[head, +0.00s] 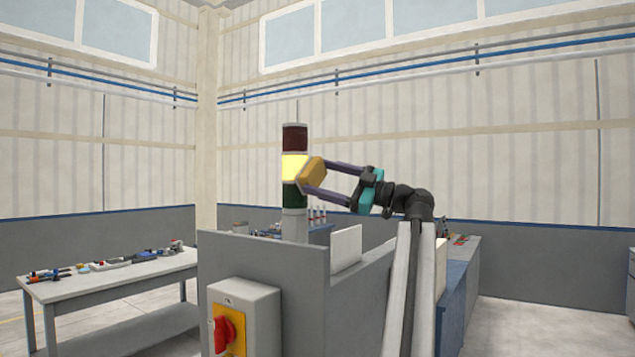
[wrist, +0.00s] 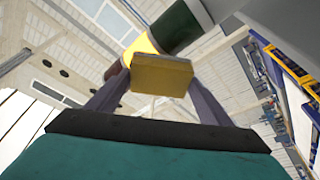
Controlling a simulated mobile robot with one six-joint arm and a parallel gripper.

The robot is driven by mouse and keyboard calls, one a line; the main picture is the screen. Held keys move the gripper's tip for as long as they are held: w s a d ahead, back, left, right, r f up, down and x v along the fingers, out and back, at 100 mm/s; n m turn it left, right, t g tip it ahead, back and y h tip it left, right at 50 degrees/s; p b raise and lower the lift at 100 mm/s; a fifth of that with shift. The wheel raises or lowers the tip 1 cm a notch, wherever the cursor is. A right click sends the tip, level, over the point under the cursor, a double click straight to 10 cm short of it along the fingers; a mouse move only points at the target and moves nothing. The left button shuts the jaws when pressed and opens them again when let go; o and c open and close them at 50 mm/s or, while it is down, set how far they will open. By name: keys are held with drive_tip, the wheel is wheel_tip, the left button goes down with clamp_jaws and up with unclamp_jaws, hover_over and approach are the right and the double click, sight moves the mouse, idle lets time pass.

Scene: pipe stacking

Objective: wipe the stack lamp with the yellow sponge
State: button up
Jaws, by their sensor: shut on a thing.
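The stack lamp (head: 294,197) stands upright on the grey machine housing, with a dark red top section, a lit yellow middle section and a dark green section above a pale base. My gripper (head: 313,176) is shut on the yellow sponge (head: 314,171), to the right of the lamp. The sponge is at the height of the yellow section and appears to be against it; exact contact is hard to tell. In the wrist view the sponge (wrist: 161,75) sits between my fingertips, in front of the lamp (wrist: 181,27), partly covering its yellow section.
The grey housing (head: 262,258) below the lamp carries a red and yellow rotary switch (head: 228,331). A workbench (head: 110,278) with several tools stands at the left. A white panel (head: 346,248) rises behind the housing. The air above the lamp is clear.

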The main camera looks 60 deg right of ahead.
drive_tip(key=shift+s+b, duration=1.1)
drive_tip(key=shift+s, duration=1.15)
drive_tip(key=shift+s, duration=0.1)
drive_tip(key=s+b, duration=0.2)
drive_tip(key=shift+s, duration=0.4)
